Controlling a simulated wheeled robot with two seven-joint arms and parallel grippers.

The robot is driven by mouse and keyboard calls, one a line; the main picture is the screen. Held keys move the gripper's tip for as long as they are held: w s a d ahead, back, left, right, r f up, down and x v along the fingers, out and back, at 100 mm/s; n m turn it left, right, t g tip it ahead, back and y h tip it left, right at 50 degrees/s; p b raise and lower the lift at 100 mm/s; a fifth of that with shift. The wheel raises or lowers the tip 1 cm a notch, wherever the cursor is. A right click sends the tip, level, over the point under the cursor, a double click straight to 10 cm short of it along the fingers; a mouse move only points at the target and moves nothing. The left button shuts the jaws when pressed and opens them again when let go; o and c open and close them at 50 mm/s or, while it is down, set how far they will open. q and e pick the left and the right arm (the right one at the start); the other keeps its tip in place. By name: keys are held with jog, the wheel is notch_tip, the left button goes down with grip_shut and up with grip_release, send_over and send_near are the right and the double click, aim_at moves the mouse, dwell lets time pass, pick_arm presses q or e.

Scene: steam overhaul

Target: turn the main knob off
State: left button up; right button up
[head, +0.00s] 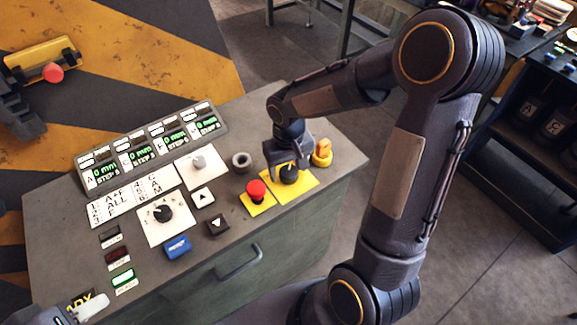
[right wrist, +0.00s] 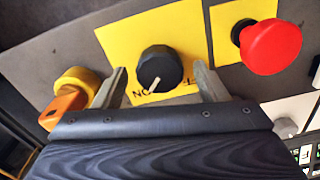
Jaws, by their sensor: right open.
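The main knob (head: 289,174), a black ribbed knob on a yellow plate, is at the right end of the console. In the right wrist view the knob (right wrist: 160,68) shows a white pointer aimed down and slightly left, over lettering that is partly hidden. My right gripper (head: 287,168) is over the knob, pointing down. In the right wrist view the open fingers of my right gripper (right wrist: 163,85) stand on either side of the knob, with a visible gap on each side.
A red mushroom button (head: 256,190) sits on a yellow plate just left of the knob. An orange key-like switch on a yellow ring (head: 322,154) sits close on the right. Another black dial (head: 163,213) and several push buttons fill the console's left part.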

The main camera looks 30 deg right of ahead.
jog(key=c, duration=1)
jog(key=shift+n, duration=0.4)
jog(key=n, duration=0.3)
jog(key=shift+n, duration=0.3)
jog(key=n, duration=0.4)
jog(key=shift+n, duration=0.3)
jog(key=n, duration=0.4)
jog(key=shift+n, duration=0.3)
jog(key=shift+n+p, duration=0.65)
jog(key=shift+n, duration=1.55)
